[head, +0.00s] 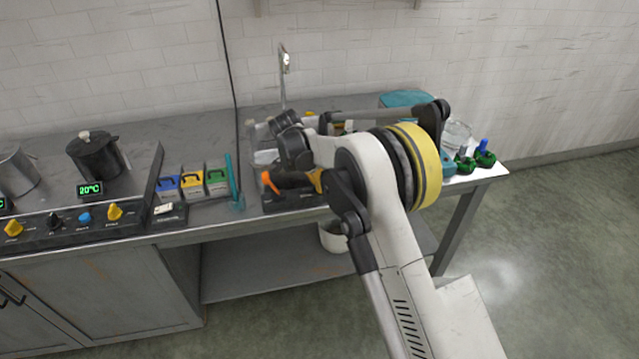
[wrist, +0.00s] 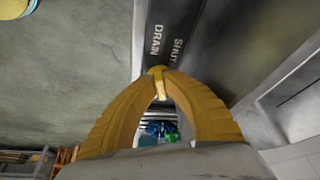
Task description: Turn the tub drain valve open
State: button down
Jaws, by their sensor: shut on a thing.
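In the wrist view, my gripper (wrist: 158,72) has its two yellow fingers closed together at the tips. A small yellow-orange piece (wrist: 161,88) shows between them, seemingly part of the drain valve; most of it is hidden by the fingers. The fingertips are at a dark panel (wrist: 167,18) lettered DRAIN and SHUT. In the head view, my gripper (head: 317,180) is above the front edge of the bench by the sink. A dark piece with an orange end (head: 270,182) shows left of it; I cannot tell whether it is the valve's handle. The valve's angle is hidden.
The bench (head: 205,212) carries blue, yellow and green boxes (head: 192,183) and a teal tool (head: 234,180) left of my gripper. A black pot (head: 95,155) stands further left. Green-based items (head: 484,155) stand at the right end. A white bucket (head: 334,238) is below.

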jog(key=c, duration=1.5)
grip_release()
jog(key=shift+o, duration=0.2)
